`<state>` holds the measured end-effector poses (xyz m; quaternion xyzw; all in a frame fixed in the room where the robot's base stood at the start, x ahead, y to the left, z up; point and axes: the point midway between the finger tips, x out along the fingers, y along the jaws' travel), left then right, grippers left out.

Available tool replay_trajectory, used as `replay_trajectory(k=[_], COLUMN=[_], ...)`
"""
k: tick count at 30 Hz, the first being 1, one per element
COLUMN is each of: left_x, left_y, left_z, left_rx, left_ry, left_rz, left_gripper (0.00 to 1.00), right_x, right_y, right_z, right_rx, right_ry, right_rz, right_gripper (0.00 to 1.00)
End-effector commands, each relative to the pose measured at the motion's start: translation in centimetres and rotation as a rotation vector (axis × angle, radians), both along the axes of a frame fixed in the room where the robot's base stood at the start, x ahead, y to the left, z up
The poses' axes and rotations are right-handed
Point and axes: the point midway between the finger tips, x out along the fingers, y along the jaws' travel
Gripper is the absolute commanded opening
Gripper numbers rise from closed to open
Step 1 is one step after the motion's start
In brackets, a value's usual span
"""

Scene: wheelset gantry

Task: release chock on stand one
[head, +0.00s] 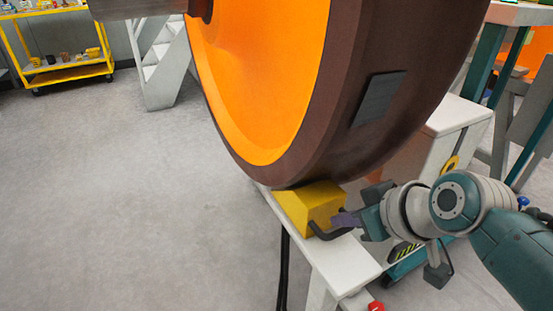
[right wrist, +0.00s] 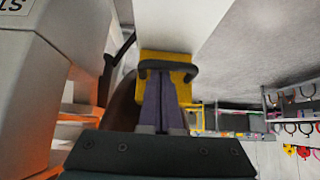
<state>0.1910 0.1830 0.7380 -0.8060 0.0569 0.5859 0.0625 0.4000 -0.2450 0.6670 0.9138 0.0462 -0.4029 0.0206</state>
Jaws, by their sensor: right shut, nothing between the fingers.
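The yellow chock (head: 308,205) sits on the white stand (head: 345,262), against the underside of the large orange and dark brown wheel (head: 262,80). Its dark bar handle (head: 328,235) faces my right arm. The chock also shows in the right wrist view (right wrist: 165,57), with the handle across it. My right gripper (head: 345,220) is at the handle. Its purple fingers (right wrist: 163,103) are closed together with nothing between them, and their tips reach the handle's bar. I cannot tell whether they touch it. My left gripper is not in view.
A yellow cart (head: 68,73) with small items stands at the back left, near grey steps (head: 162,62). A white block (head: 455,125) and teal-legged bench (head: 485,65) are on the right. The floor at left is clear. A red button (head: 376,307) shows below the stand.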

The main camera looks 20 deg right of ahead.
Motion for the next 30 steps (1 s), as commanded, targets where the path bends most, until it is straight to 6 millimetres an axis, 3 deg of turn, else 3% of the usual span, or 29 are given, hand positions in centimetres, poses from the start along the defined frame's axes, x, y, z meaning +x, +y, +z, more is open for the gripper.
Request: replay_trajectory(k=[4, 9, 14, 30], left_x=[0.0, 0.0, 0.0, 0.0], left_y=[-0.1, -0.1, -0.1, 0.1], left_z=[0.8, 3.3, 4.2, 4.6], left_rx=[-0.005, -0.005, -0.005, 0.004], left_ry=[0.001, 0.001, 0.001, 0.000], left_rz=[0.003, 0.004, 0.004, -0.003], left_gripper=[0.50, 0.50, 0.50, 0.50], right_x=[-0.7, -4.1, -6.4, -6.7], right_y=[-0.1, -0.4, -0.6, -0.5], right_z=[0.2, 0.4, 0.1, 0.4], right_rx=[-0.002, -0.004, -0.003, 0.000], right_ry=[0.004, 0.011, 0.008, 0.006], right_rz=[0.001, 0.004, 0.002, 0.002], right_gripper=[0.00, 0.00, 0.00, 0.00])
